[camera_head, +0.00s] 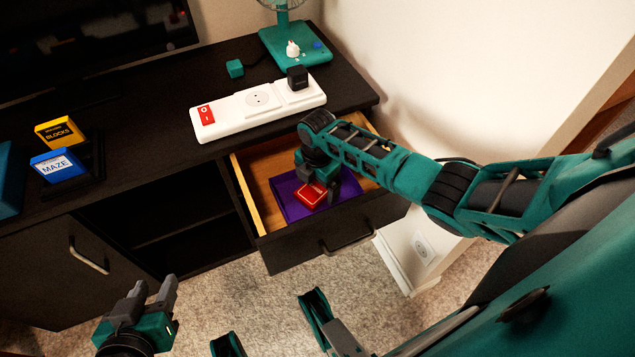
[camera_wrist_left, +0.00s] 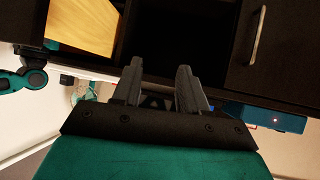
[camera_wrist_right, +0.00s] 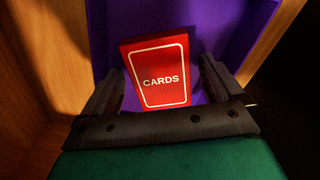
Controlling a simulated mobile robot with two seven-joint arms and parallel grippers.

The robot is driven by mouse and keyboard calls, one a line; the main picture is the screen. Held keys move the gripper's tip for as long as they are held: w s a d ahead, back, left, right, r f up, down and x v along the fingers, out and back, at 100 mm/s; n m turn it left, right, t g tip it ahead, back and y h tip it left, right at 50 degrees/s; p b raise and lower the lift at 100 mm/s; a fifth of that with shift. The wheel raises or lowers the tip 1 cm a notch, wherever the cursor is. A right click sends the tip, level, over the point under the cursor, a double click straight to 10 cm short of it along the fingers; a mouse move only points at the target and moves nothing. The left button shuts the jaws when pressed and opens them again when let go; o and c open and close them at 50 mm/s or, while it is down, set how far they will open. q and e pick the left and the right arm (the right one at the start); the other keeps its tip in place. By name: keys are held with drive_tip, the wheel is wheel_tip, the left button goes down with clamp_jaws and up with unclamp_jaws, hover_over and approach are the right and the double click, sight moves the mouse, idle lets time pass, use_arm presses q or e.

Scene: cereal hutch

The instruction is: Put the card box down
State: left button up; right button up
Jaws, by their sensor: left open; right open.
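The red card box (camera_head: 311,195), marked CARDS, is in the purple tray (camera_head: 289,207) inside the open drawer (camera_head: 258,205). My right gripper (camera_head: 321,183) reaches down into the drawer over it. In the right wrist view the card box (camera_wrist_right: 158,75) stands between the open fingers (camera_wrist_right: 160,92), with purple (camera_wrist_right: 225,25) showing behind and beside it. A gap shows at the right finger; I cannot tell whether the left finger touches the box. My left gripper (camera_head: 153,294) is open and empty in front of the cabinet, and its fingers show in the left wrist view (camera_wrist_left: 160,85).
A white power strip (camera_head: 255,110) lies on the cabinet top, with a teal fan (camera_head: 295,40) behind it. Yellow BLOCKS (camera_head: 60,132) and blue MAZE (camera_head: 58,166) boxes are at the left. An open dark compartment (camera_head: 180,225) is left of the drawer. A wall rises at the right.

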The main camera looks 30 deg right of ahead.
sight(317, 188)
wheel_tip(317, 188, up, 12)
drive_tip(key=p, duration=0.5)
drive_tip(key=s+a+r+m+t+y, duration=0.1)
drive_tip(key=s+a+m+t+y, duration=0.15)
drive_tip(key=a, duration=0.25)
drive_tip(key=s+a+r+m+t+y, duration=0.1)
drive_tip(key=s+a+r+m+t, duration=0.1)
drive_tip(key=a+m+t, duration=0.3)
drive_tip(key=s+m+t, duration=0.1)
drive_tip(key=s+m, duration=0.2)
drive_tip(key=s+d+r+m+t, duration=0.1)
drive_tip(key=s+m, duration=0.2)
drive_tip(key=m, duration=0.1)
drive_tip(key=s+m+t, duration=0.1)
drive_tip(key=s+m, duration=0.2)
drive_tip(key=m, duration=0.1)
drive_tip(key=shift+s+d+r, duration=0.1)
drive_tip(key=shift+d+r, duration=0.05)
drive_tip(key=shift+d, duration=0.05)
use_arm(q)
drive_tip(key=r, duration=0.3)
drive_tip(key=shift+s+a+r, duration=0.15)
drive_tip(key=shift+a+r, duration=0.2)
drive_tip(key=shift+a, duration=0.05)
use_arm(e)
drive_tip(key=shift+s+d+m+h, duration=0.15)
drive_tip(key=shift+s+m+h, duration=0.1)
